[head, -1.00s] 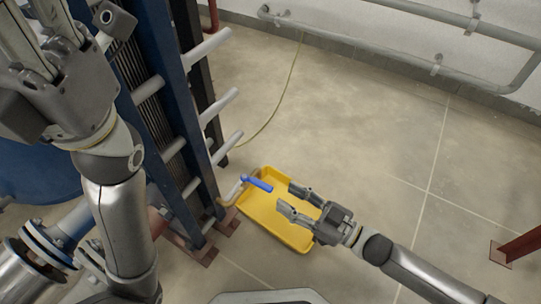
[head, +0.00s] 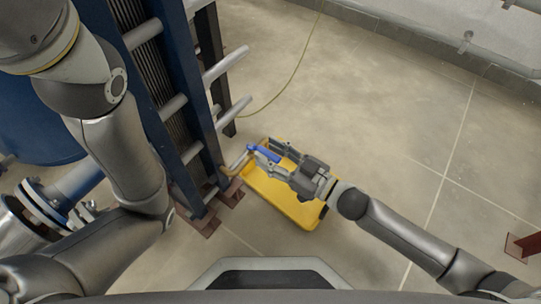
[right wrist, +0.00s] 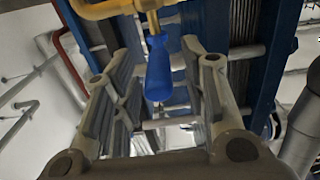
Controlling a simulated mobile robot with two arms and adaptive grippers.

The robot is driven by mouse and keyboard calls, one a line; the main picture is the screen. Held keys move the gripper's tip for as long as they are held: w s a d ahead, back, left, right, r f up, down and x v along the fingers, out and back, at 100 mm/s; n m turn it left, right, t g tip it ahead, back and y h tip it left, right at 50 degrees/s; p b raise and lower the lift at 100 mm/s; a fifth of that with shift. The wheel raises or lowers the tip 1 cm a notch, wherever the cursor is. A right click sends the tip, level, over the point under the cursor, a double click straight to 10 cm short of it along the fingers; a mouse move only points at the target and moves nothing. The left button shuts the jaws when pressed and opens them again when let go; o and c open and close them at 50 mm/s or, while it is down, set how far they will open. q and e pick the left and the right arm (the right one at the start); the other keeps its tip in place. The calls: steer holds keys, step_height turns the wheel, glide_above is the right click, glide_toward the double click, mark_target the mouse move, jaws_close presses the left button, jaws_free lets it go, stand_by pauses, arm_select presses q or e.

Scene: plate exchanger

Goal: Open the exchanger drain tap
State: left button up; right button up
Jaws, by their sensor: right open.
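The drain tap has a blue lever handle (head: 268,154) on a brass-coloured pipe (head: 234,168) at the foot of the blue plate exchanger (head: 184,95). My right gripper (head: 272,158) is open, with its fingers on either side of the blue handle in the head view. In the right wrist view the blue handle (right wrist: 158,68) hangs between the two open fingers, below the brass pipe (right wrist: 118,8). I cannot tell whether a finger touches it. My left arm comes in at the left of the head view, but its gripper is out of the picture.
A yellow tray (head: 297,211) lies on the floor under the tap and my right gripper. A thin yellow-green hose (head: 290,67) runs across the floor. A red-brown post (head: 524,246) stands at the right. The floor between is clear.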

steer(key=shift+a, duration=0.15)
jaws_close()
